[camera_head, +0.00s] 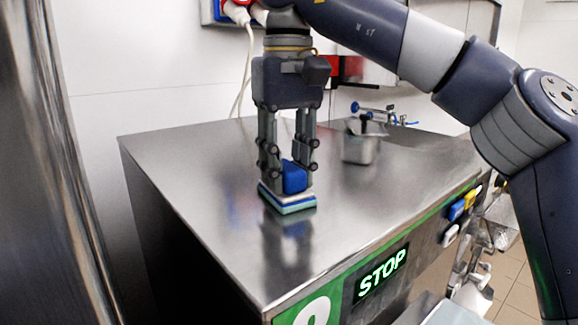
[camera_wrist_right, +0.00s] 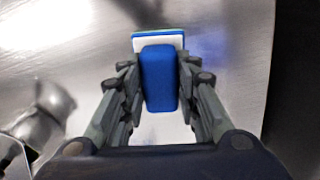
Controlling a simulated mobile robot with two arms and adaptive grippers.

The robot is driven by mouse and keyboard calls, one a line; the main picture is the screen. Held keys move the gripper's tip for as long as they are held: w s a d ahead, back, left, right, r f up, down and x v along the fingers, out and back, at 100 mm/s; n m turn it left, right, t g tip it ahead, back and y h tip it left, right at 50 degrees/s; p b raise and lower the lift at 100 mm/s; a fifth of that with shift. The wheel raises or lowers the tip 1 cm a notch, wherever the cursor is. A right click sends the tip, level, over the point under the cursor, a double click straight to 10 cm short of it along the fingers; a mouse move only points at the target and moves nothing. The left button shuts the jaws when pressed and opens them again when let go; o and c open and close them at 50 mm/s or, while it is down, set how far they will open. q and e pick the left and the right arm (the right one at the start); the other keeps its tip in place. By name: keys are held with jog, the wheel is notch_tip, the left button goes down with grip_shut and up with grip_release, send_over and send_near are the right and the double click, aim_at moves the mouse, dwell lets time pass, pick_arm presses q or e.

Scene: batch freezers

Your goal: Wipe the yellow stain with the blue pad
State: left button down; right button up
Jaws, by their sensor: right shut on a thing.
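My right gripper (camera_head: 287,172) points down over the steel machine top (camera_head: 370,210) and is shut on the blue handle of the blue pad (camera_head: 293,178). The pad has a layered white, blue and green base, which is at or very close to the steel surface; I cannot tell if it touches. In the right wrist view the blue pad (camera_wrist_right: 159,78) sits between the two fingers of the right gripper (camera_wrist_right: 159,85). No yellow stain shows in either view; it may be hidden under the pad. My left gripper is not in view.
A small steel container (camera_head: 361,147) stands at the back of the top, with a blue-handled fitting (camera_head: 370,108) behind it. A green-lit STOP display (camera_head: 381,275) and colored buttons (camera_head: 462,206) are on the front. The top's front and left parts are clear.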

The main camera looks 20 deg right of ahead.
jog(key=shift+w+r, duration=0.2)
jog(key=shift+r, duration=1.15)
jog(key=shift+s+r, duration=0.2)
jog(key=shift+r, duration=1.4)
jog(key=shift+w+r, duration=0.1)
jog(key=shift+d+r, duration=0.1)
jog(key=shift+r, duration=1.3)
jog(key=shift+f, duration=0.1)
